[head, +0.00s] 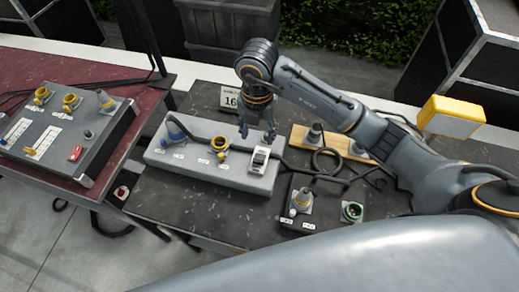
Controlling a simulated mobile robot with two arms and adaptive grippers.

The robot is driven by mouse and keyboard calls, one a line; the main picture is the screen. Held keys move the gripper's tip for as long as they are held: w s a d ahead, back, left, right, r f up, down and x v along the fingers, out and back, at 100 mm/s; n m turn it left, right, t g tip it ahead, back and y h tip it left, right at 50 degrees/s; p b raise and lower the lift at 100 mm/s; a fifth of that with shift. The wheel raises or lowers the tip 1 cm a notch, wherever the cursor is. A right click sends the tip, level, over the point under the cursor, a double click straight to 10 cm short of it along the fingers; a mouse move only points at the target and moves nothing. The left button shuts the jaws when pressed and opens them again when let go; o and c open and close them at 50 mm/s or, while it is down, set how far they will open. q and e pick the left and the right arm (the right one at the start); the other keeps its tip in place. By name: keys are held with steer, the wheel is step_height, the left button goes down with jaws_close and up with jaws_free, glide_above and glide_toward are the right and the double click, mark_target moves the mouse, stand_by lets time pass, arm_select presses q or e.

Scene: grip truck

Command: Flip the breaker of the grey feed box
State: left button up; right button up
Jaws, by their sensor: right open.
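The grey feed box (232,182) is a long, low box on the dark table. Its top carries a blue connector (176,131), a yellow connector (220,145) and small white labels. The breaker (259,159) is a white unit with a dark part, near the box's right end. Which way its lever points is too small to tell. My right gripper (257,135) is open and empty, pointing down. In the picture its fingertips are just above and behind the breaker, seemingly apart from it. My left gripper is not in view.
A black cable runs from the feed box past a wooden board (335,144) with plugs. A dark box (302,210) with two sockets stands at right front. On the red table at left is another panel (62,135) with yellow connectors and a red switch. A number sign (231,100) stands behind.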

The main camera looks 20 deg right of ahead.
mark_target(258, 160)
step_height(258, 160, down, 5)
steer(key=shift+s+f+p, duration=0.15)
steer(key=shift+f+p, duration=0.05)
steer(key=shift+p, duration=0.8)
step_height(258, 160, down, 5)
steer(key=shift+f+p, duration=0.2)
steer(key=shift+p, duration=0.5)
steer(key=shift+f, duration=0.45)
steer(key=shift+w+f, duration=0.1)
steer(key=shift+w, duration=0.1)
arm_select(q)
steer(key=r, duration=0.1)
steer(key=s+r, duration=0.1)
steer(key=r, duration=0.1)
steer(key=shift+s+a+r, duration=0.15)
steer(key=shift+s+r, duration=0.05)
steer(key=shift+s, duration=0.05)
arm_select(e)
jaws_close()
